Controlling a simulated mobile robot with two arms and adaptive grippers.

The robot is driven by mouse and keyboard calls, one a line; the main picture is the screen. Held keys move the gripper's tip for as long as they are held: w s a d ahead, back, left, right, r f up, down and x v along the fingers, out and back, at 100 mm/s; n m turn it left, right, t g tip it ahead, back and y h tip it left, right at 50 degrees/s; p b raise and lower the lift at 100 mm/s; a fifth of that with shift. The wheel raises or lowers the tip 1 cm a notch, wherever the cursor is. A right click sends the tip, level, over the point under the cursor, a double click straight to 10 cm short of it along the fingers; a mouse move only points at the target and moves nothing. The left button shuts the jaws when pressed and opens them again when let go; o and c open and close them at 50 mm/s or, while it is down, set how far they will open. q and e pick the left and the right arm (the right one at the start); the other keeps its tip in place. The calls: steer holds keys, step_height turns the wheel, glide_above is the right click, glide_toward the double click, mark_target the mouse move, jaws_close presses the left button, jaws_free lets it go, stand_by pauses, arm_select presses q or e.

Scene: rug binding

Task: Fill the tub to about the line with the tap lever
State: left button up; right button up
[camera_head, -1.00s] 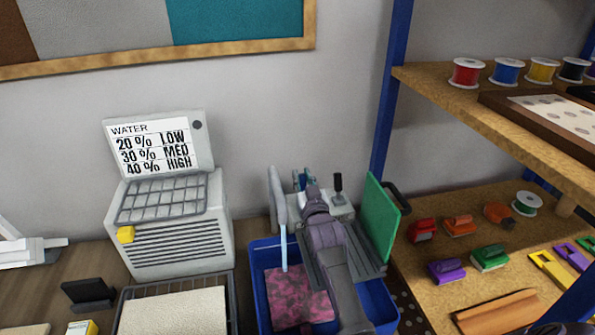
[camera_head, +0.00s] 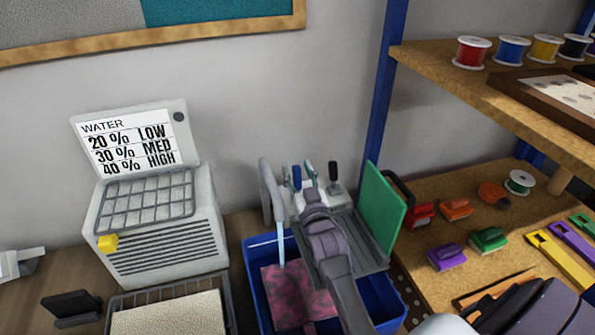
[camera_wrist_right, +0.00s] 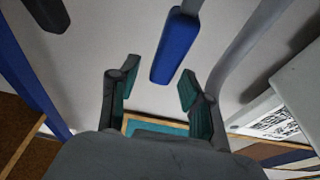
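The blue tub (camera_head: 254,290) stands at the lower middle, with a pale line (camera_head: 266,242) on its inner back wall. A grey tap (camera_head: 268,190) rises at its back left, and a pale blue stream (camera_head: 281,246) runs down from it. A blue lever (camera_head: 297,177) and a dark lever (camera_head: 333,172) stand behind the tub. My right gripper (camera_head: 310,177) is open at the levers. In the right wrist view, the blue lever (camera_wrist_right: 175,45) shows just beyond and between the open fingertips (camera_wrist_right: 158,75), apparently not gripped. My arm hides part of the tub.
A pink mottled piece (camera_head: 290,295) lies in the tub. A green board (camera_head: 381,208) stands close right of my gripper. A grey machine (camera_head: 165,240) with a WATER percentage sign (camera_head: 130,143) is left. Shelves (camera_head: 460,265) with spools and coloured items are right.

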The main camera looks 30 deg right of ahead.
steer(key=shift+s+f, duration=0.2)
steer(key=shift+s, duration=0.05)
arm_select(q)
steer(key=shift+w+d, duration=0.1)
steer(key=shift+w, duration=0.65)
arm_select(e)
steer(key=r+v, duration=0.2)
steer(key=v, duration=1)
steer(key=shift+s+a+r, duration=0.25)
steer(key=shift+s+r, duration=0.15)
steer(key=shift+s, duration=0.1)
steer(key=shift+w, duration=0.1)
